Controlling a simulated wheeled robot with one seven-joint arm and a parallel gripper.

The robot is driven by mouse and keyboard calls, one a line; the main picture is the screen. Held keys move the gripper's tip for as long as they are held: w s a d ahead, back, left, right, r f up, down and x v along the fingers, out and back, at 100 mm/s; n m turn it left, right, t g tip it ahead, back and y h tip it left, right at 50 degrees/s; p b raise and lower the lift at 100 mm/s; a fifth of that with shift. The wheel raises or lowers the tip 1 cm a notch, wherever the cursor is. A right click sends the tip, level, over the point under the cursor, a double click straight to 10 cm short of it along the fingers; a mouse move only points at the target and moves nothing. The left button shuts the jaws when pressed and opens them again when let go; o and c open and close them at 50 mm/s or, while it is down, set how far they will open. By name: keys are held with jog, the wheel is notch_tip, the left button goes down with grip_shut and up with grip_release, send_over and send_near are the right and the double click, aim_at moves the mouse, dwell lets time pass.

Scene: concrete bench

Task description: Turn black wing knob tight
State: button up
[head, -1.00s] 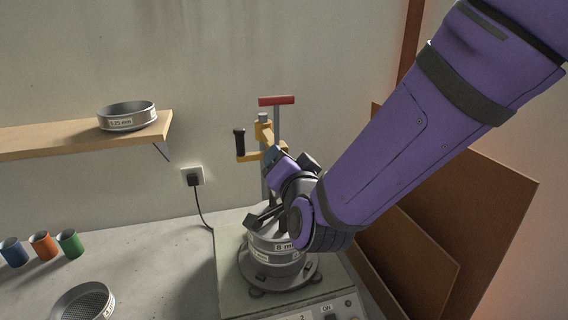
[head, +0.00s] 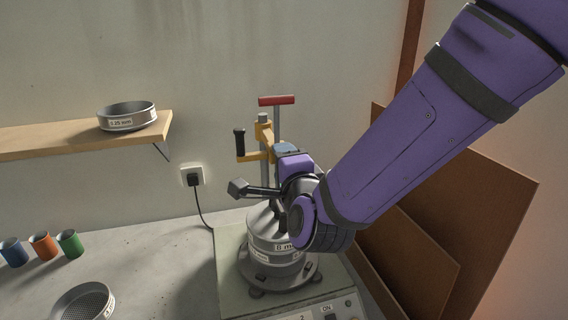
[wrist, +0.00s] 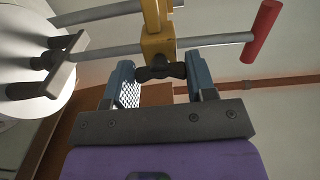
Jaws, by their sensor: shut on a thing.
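The black wing knob (wrist: 160,72) sits at the yellow clamp body (wrist: 158,45), between the two blue-grey fingers of my gripper (wrist: 162,80) in the wrist view. My gripper is shut on the knob, with a finger at each end of its wings. In the head view my gripper (head: 285,149) is beside the yellow clamp (head: 264,136), and the knob is hidden behind it. The clamp sits on a post above the sieve stack (head: 270,248).
Brown boards (head: 450,220) lean at the right. A shelf (head: 60,140) with a sieve (head: 127,116) is at left. Coloured cups and another sieve (head: 82,303) are on the bench.

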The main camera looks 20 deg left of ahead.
jog(key=shift+m, duration=0.3)
dwell(0.4)
jog(key=o, duration=0.9)
jog(key=shift+o, duration=0.2)
jog(key=v, duration=1)
jog(key=shift+s+d, duration=0.2)
jog(key=shift+s, duration=0.15)
